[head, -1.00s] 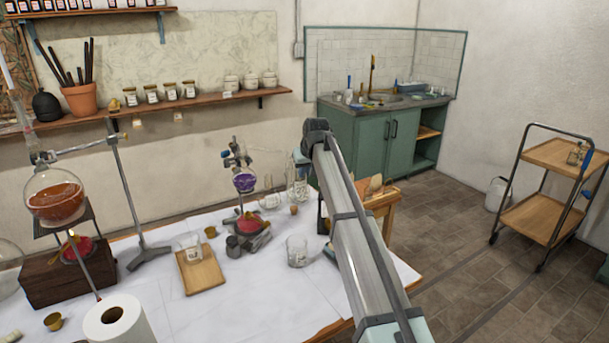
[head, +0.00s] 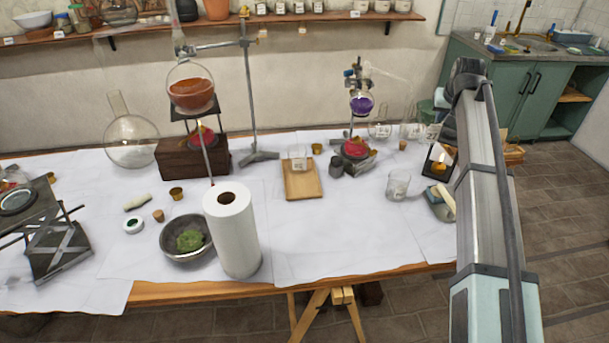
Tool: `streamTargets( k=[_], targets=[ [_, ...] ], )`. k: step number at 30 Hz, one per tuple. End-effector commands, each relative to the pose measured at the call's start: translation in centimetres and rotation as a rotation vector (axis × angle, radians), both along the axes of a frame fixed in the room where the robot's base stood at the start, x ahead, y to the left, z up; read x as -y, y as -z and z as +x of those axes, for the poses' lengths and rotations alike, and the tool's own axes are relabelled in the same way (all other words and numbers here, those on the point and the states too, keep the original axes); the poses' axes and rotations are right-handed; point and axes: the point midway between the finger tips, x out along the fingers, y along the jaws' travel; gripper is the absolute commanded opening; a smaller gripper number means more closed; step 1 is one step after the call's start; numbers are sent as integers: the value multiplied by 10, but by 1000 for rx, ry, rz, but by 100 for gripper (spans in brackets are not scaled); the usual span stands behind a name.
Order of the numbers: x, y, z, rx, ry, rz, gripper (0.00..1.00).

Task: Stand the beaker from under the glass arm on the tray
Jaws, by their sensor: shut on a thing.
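A flat wooden tray (head: 303,184) lies on the white-covered table, with a small labelled glass beaker (head: 297,162) at its far end. A glass arm (head: 393,76) runs right and down from the flask of purple liquid (head: 362,104). Clear glassware (head: 410,131) stands under its right end, partly hard to make out beside my arm. Another clear beaker (head: 398,186) stands upright on the table, right of the tray and in front of the glass arm. My arm rises at the right, and my gripper is hidden behind it, so I cannot see what it holds.
A paper roll (head: 231,235) and a metal bowl (head: 187,240) stand front left of the tray. A metal stand (head: 250,110) rises behind the tray. A small lantern (head: 438,163) stands close to my arm. The cloth right of the paper roll is clear.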

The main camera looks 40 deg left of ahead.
Motion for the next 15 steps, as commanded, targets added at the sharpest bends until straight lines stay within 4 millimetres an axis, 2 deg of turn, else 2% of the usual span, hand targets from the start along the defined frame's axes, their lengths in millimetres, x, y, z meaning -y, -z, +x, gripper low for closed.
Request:
streamTargets(
  k=[1, 9, 12, 15],
  targets=[
    [20, 3, -16, 0, 39, -2, 0],
    [117, 11, -69, 0, 261, -2, 0],
    [151, 13, -90, 1, 335, -2, 0],
    [177, 16, -106, 2, 393, 0, 0]
  ],
)
